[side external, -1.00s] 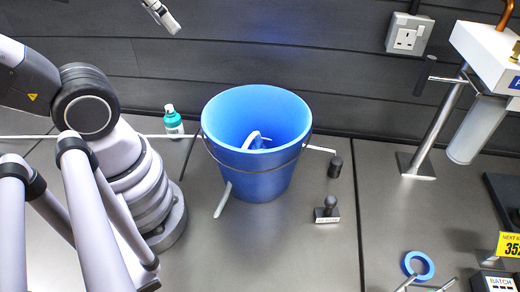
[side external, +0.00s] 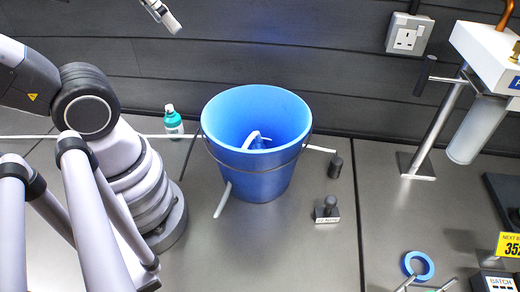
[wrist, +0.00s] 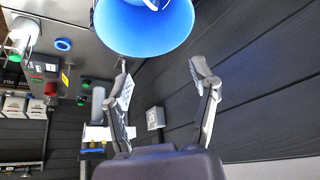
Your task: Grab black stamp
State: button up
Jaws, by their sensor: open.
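The black stamp (side external: 327,210) stands upright on the grey worktop in the side external view, in front of and to the right of the blue bucket. It has a round knob handle and a pale label along the front of its base. I cannot make it out in the wrist view. My gripper (wrist: 160,78) is open and empty in the wrist view, its two fingers spread wide below the bucket's rim in the picture. In the side external view I cannot clearly identify my gripper; a small metallic part shows at the top edge.
The blue bucket (side external: 257,185) holds something white and blue. A small black cylinder (side external: 335,166) stands behind the stamp. A blue tape ring (side external: 418,265) and metal stand (side external: 438,125) are to the right. Worktop around the stamp's front is clear.

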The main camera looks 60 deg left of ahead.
jog(key=w+d+f+t+h, duration=0.1)
jog(key=w+d+f+h, duration=0.3)
jog(key=w+d, duration=0.7)
jog(key=t+y, duration=0.2)
jog(key=t, duration=0.2)
send_over(326, 202)
jog(key=s+a, duration=0.1)
jog(key=s, duration=0.1)
notch_tip(326, 202, down, 26)
jog(key=r, duration=0.1)
jog(key=s+f+t, duration=0.1)
jog(key=s+f+m, duration=0.1)
jog(key=f, duration=0.1)
jog(key=s+f+t, duration=0.1)
jog(key=shift+f+m+t, duration=0.3)
jog(key=shift+s+f+h, duration=0.15)
jog(key=shift+s+h, duration=0.1)
jog(key=shift+h, duration=0.05)
jog(key=shift+f+m+t, duration=0.15)
jog(key=shift+m+t, duration=0.15)
jog(key=x, duration=0.7)
jog(key=shift+w+d, duration=0.1)
